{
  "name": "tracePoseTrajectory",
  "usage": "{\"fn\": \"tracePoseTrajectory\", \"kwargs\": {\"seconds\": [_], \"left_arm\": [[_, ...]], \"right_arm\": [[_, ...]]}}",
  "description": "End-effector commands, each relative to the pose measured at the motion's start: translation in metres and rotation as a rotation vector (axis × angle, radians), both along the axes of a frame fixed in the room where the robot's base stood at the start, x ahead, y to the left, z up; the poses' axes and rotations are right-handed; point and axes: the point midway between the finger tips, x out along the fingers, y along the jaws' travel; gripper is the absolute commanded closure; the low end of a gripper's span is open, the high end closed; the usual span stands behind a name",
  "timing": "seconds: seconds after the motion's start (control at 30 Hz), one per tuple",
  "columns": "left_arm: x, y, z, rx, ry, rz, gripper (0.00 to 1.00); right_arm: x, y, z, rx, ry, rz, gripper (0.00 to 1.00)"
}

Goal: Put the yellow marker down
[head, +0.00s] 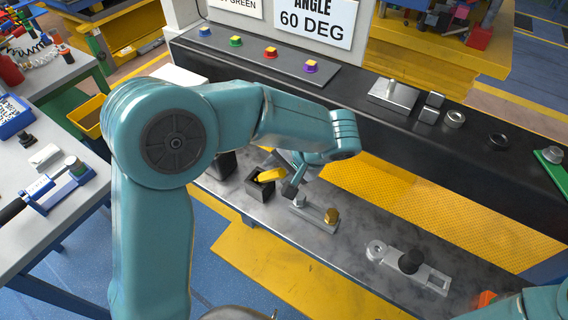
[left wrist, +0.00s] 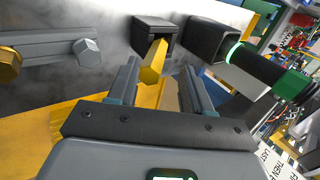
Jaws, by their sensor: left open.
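The yellow marker (head: 271,175) leans out of a small black square holder (head: 260,190) on the grey bench. In the left wrist view the yellow marker (left wrist: 153,62) points towards the camera, and its lower end is hidden in the black holder (left wrist: 155,33). My left gripper (left wrist: 160,75) is open, with one finger on each side of the marker and visible gaps between. In the head view my left gripper (head: 290,185) is beside the marker, partly hidden by its own wrist. My right gripper is not in view.
A second black holder (left wrist: 215,42) stands beside the first. A grey plate with a brass hex bolt (head: 331,216) and a grey bolt (head: 299,200) lies close on the other side. A bracket with a black knob (head: 411,261) is further right. A black ledge (head: 460,155) runs behind.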

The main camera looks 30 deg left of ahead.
Motion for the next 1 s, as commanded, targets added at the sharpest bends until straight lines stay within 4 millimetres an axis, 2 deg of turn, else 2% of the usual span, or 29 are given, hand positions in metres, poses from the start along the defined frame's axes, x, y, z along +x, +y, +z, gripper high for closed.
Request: {"fn": "tracePoseTrajectory", "kwargs": {"seconds": [0.17, 0.2, 0.27, 0.4, 0.6, 0.8, 1.0], "left_arm": [[0.000, -0.001, 0.020, 0.000, -0.001, -0.001, 0.50], [0.000, -0.008, 0.020, 0.000, -0.006, -0.003, 0.50], [-0.001, -0.017, 0.032, -0.003, -0.008, -0.003, 0.50], [-0.002, -0.037, 0.062, -0.002, -0.007, -0.002, 0.50], [-0.005, -0.058, 0.096, -0.001, -0.003, -0.001, 0.50], [-0.006, -0.067, 0.110, 0.000, 0.000, 0.000, 0.50], [-0.007, -0.067, 0.111, 0.000, 0.001, 0.001, 0.50]], "right_arm": [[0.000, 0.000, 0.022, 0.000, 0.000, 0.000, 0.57], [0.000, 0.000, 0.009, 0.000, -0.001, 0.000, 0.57], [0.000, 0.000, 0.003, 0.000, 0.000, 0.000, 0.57], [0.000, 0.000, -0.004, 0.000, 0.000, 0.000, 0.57], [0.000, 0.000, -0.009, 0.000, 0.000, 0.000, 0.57], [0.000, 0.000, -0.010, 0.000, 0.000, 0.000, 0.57], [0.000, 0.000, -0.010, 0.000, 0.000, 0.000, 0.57]]}}
